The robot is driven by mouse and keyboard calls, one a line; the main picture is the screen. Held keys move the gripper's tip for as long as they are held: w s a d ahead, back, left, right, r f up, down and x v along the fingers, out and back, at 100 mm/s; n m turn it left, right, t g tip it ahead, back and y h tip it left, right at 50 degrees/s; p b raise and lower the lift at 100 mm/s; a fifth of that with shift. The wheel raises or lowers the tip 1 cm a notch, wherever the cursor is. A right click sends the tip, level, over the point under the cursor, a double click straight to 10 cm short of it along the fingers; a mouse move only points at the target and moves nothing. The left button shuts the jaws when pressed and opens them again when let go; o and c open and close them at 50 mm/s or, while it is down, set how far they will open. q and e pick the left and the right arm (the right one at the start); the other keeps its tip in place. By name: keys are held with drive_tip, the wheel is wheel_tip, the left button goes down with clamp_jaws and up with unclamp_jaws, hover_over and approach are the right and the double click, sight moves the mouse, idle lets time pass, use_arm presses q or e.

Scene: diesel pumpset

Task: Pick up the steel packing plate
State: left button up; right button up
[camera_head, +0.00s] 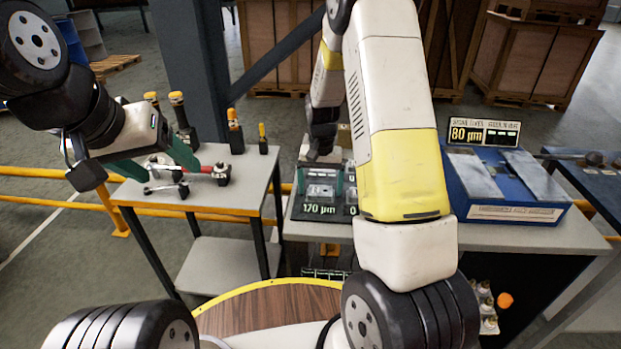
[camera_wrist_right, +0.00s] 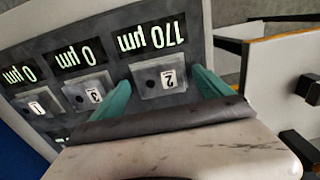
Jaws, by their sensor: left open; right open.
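In the right wrist view, several grey square plates with number tags sit on a dark panel, upside down in the picture. The steel plate tagged 2 (camera_wrist_right: 150,76) lies under the 170 µm readout. The green fingers of my right gripper (camera_wrist_right: 161,80) stand open on either side of it; contact cannot be told. In the head view, my right gripper (camera_head: 319,180) is over the same panel, and the plate (camera_head: 320,190) shows small between its fingers. My left gripper (camera_head: 167,174) is open, above the small side table.
The side table (camera_head: 240,180) carries several upright orange-topped tools and a red-handled item (camera_head: 221,173). A blue box (camera_head: 508,190) with slanted grey plates and an 80 µm sign (camera_head: 484,132) stands right of my right arm. Plates tagged 3 (camera_wrist_right: 90,90) and 1 (camera_wrist_right: 38,106) sit beside plate 2.

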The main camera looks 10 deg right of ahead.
sight(321, 192)
drive_tip(key=shift+f, duration=0.1)
drive_tip(key=shift+c, duration=0.2)
clamp_jaws()
drive_tip(key=shift+r, duration=0.65)
drive_tip(key=shift+s+r, duration=0.2)
drive_tip(key=shift+r, duration=0.45)
drive_tip(key=shift+s+r, duration=0.15)
drive_tip(key=shift+r, duration=0.45)
drive_tip(key=s+r, duration=0.1)
drive_tip(key=s, duration=1.4)
drive_tip(key=shift+s+a+r, duration=0.15)
drive_tip(key=shift+a, duration=0.3)
